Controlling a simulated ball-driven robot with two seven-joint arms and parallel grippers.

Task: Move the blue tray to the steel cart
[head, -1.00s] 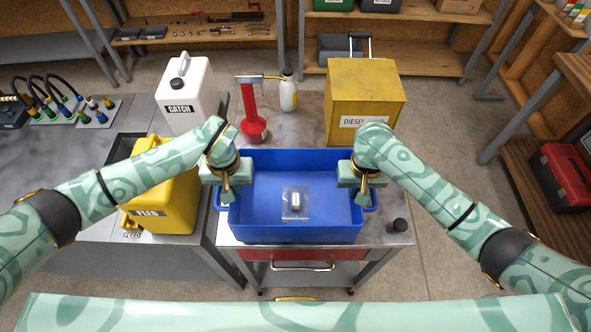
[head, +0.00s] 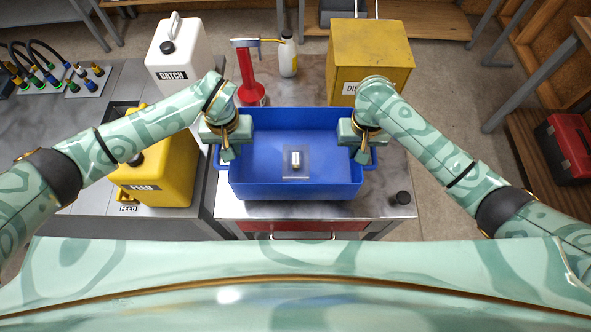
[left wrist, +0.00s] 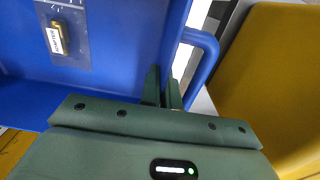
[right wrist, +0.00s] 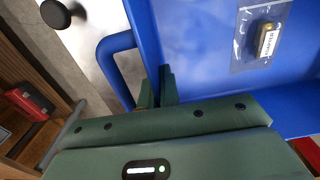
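The blue tray (head: 300,188) is over a metal-topped cart (head: 375,208) with a red drawer in the head view. I cannot tell whether it rests on the top or is just above it. A small labelled part in a clear bag (head: 297,162) lies in the tray. My left gripper (head: 226,152) is shut on the tray's left wall by the handle; its fingers (left wrist: 163,88) straddle the rim in the left wrist view. My right gripper (head: 362,152) is shut on the right wall, its fingers (right wrist: 157,88) beside the blue handle in the right wrist view.
A yellow FEED can (head: 160,170) and white CATCH can (head: 180,55) are left.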

